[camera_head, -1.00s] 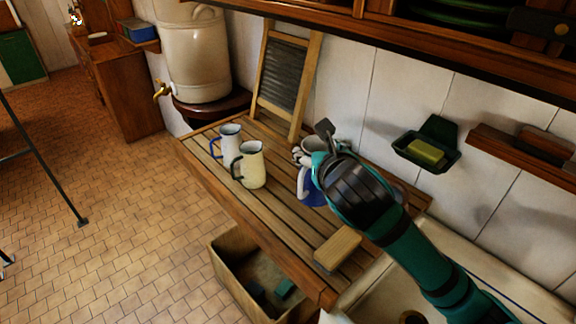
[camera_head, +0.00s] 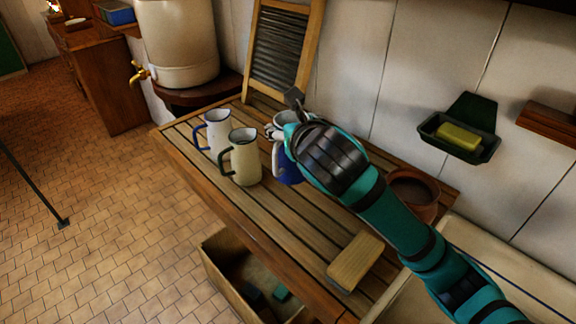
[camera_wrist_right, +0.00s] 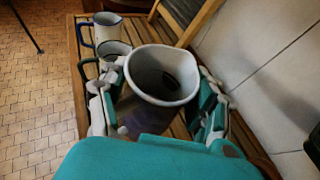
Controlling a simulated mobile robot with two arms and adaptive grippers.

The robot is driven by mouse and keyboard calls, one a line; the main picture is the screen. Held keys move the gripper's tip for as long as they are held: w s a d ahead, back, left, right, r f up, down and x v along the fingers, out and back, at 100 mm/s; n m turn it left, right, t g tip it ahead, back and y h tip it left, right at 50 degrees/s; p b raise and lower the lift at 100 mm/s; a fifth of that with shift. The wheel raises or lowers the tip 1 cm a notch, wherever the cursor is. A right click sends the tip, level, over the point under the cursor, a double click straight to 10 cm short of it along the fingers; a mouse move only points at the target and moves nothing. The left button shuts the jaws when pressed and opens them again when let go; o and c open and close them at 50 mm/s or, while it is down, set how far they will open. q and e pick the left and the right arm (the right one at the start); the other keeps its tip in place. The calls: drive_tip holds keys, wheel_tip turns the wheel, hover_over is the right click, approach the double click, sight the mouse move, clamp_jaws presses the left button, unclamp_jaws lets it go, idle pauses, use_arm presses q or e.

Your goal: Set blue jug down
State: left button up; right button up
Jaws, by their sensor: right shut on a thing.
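The blue jug (camera_head: 288,169), blue below with a pale rim and pale handle, is upright over the slatted wooden counter. My right gripper (camera_head: 288,122) is shut around its upper part and hides much of it. In the right wrist view the jug's open mouth (camera_wrist_right: 163,75) lies between the two fingers. I cannot tell whether its base touches the slats. A cream jug (camera_head: 243,163) with a dark handle stands just left of it, with a narrow gap. A white jug (camera_head: 216,135) with a blue handle stands further left. My left gripper is not in view.
A washboard (camera_head: 281,50) leans on the wall behind the jugs. A brown pot (camera_head: 414,190) stands right of my arm. A wooden block (camera_head: 355,262) lies near the counter's front right. Bare slats (camera_head: 290,215) show in front of the jugs. A soap dish (camera_head: 460,135) hangs on the wall.

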sight(292, 169)
wheel_tip(292, 169, down, 5)
drive_tip(key=shift+w+f+p, duration=0.1)
drive_tip(key=shift+p, duration=0.2)
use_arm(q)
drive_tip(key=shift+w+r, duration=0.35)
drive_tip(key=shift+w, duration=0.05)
use_arm(e)
drive_tip(key=shift+f, duration=2.55)
drive_tip(key=shift+f, duration=0.1)
drive_tip(key=o, duration=1.7)
drive_tip(key=shift+f, duration=0.15)
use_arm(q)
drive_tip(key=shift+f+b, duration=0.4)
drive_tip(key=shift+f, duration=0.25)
use_arm(e)
drive_tip(key=v, duration=1.2)
